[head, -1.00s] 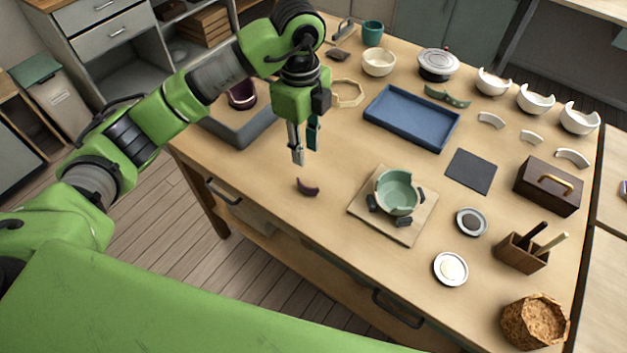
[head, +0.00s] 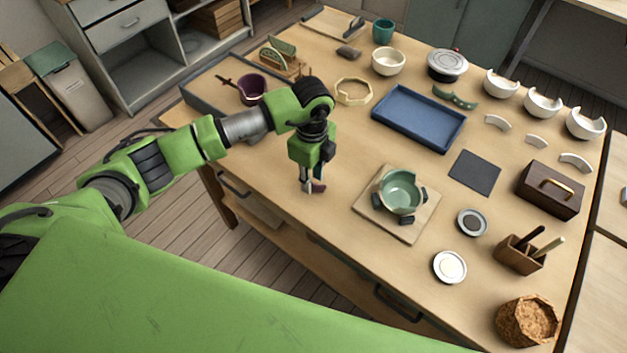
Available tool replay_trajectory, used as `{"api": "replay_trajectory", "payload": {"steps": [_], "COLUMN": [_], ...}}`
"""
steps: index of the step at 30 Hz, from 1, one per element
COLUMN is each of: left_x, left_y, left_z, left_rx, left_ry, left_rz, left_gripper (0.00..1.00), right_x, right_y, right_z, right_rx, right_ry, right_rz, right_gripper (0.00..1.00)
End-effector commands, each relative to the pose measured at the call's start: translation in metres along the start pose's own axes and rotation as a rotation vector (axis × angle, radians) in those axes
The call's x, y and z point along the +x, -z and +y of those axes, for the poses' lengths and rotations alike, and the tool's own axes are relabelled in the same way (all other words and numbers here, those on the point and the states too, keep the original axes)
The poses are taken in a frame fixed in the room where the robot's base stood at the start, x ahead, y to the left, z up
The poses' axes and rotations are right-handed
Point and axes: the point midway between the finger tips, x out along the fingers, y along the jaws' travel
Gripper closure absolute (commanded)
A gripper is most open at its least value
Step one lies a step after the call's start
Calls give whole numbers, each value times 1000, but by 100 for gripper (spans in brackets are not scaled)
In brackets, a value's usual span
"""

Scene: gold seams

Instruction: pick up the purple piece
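My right gripper does not show.
A green broken bowl (head: 401,190) stands on a wooden board (head: 407,231) to the right. A blue tray (head: 419,119) lies behind it. A purple pot (head: 251,88) stands in a grey tray (head: 196,96) at the back left. The table's front edge is close by.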

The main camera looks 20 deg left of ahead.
Motion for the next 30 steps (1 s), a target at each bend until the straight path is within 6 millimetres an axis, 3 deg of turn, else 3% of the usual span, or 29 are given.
{"api": "replay_trajectory", "payload": {"steps": [8, 9, 12, 25, 30], "left_x": [7, 7, 7, 5, -8], "left_y": [0, 0, 0, 1, 0], "left_z": [0, 0, 0, 0, -2], "left_rx": [2, 2, 2, 1, 1], "left_ry": [0, 0, 0, 2, 4], "left_rz": [1, 1, 1, 1, 2], "left_gripper": [74, 77, 100, 100, 100], "right_x": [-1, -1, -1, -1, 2], "right_y": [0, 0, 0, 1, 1], "right_z": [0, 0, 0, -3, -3], "right_rx": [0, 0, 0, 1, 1], "right_ry": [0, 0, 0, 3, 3], "right_rz": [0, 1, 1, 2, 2], "right_gripper": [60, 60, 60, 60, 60]}}
